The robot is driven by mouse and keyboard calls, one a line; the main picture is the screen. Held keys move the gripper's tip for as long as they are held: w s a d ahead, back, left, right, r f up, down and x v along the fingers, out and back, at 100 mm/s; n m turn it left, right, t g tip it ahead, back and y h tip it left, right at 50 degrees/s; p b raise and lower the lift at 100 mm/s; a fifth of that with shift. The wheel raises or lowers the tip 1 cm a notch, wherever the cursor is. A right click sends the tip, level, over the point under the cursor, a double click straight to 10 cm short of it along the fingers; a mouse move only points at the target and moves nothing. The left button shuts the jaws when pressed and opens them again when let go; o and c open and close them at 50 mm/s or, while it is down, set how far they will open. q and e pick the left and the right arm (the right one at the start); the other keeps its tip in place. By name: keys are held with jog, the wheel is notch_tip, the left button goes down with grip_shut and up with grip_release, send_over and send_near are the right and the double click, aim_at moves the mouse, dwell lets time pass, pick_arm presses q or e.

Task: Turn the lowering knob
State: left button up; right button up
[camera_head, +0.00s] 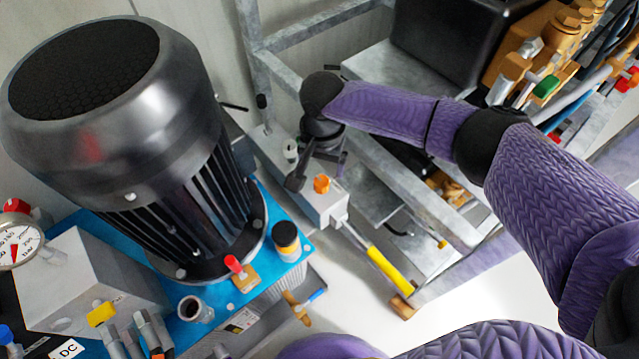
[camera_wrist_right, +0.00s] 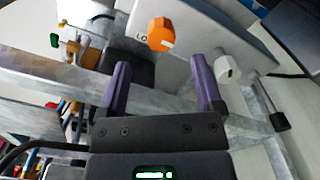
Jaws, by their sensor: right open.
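An orange knob (camera_head: 322,184) sits on a light grey box (camera_head: 322,206) on the metal frame. In the right wrist view the orange knob (camera_wrist_right: 160,34) has a white mark, and the letters "LO" show beside it. A white knob (camera_head: 291,148) is on the same box, and it also shows in the right wrist view (camera_wrist_right: 227,69). My right gripper (camera_head: 317,172) is over the box close to the orange knob. In the right wrist view its two purple fingers (camera_wrist_right: 162,78) are apart with nothing between them, and the orange knob is beyond their tips. My left gripper is out of view.
A large black motor (camera_head: 130,120) stands on a blue plate (camera_head: 285,236) at the left. A metal frame rail (camera_head: 400,190) runs beside the box. A yellow-handled lever (camera_head: 390,270) extends from the box. A black tank (camera_head: 450,45) and brass fittings are at the upper right.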

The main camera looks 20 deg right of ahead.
aim_at(321, 182)
notch_tip(321, 182, down, 6)
jog(key=b, duration=0.3)
jog(key=shift+f, duration=0.15)
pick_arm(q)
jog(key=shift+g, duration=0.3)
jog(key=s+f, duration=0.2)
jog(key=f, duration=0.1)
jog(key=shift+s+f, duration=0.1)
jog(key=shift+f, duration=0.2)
pick_arm(e)
jog(key=c, duration=0.7)
grip_shut()
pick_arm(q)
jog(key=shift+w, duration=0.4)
